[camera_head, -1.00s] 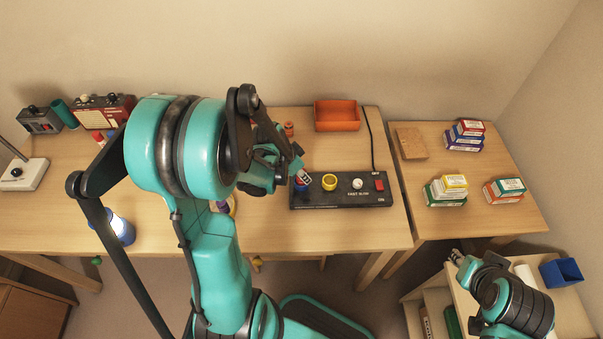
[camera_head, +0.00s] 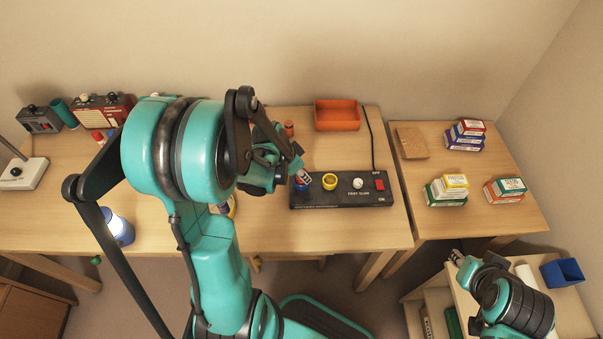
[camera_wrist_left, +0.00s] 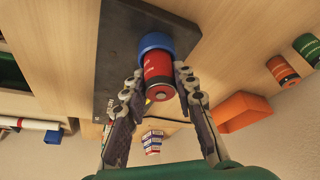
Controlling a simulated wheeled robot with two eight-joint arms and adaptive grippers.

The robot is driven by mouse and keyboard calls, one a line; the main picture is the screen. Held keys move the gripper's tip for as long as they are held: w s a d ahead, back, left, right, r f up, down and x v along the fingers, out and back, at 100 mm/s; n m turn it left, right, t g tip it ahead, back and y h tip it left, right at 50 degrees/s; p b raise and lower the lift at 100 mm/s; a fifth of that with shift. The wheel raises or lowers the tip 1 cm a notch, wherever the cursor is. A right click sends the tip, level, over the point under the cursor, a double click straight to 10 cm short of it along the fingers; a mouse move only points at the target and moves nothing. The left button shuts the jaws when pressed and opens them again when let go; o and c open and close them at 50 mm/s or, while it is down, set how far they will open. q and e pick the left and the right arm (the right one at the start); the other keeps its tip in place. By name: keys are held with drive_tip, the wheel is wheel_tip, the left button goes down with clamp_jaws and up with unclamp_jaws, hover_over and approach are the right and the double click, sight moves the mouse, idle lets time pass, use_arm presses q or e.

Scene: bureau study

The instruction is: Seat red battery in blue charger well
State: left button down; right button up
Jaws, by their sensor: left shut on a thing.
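The red battery (camera_wrist_left: 158,72) is between the fingers of my left gripper (camera_wrist_left: 159,86), which is shut on it. In the left wrist view, its far end meets the blue charger well (camera_wrist_left: 156,41); how deep it sits inside cannot be told. In the head view, the battery (camera_head: 303,175) stands at the blue well (camera_head: 301,187), at the left end of the black charger (camera_head: 342,200). My left gripper (camera_head: 297,167) is partly hidden behind its own links. My right gripper (camera_head: 455,257) is at the lower right, away from the charger; its jaw opening is unclear.
Small boxes stand on the right table.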

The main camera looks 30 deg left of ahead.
use_arm(q)
drive_tip(key=shift+f, duration=0.3)
drive_tip(key=shift+r, duration=0.25)
drive_tip(key=shift+r+p, duration=0.4)
drive_tip(key=shift+r, duration=0.2)
drive_tip(key=shift+f+b, duration=0.85)
drive_tip(key=shift+b, duration=0.05)
idle(1.0)
drive_tip(key=shift+r, duration=0.2)
drive_tip(key=shift+r+p, duration=0.65)
drive_tip(key=shift+p, duration=0.05)
idle(0.6)
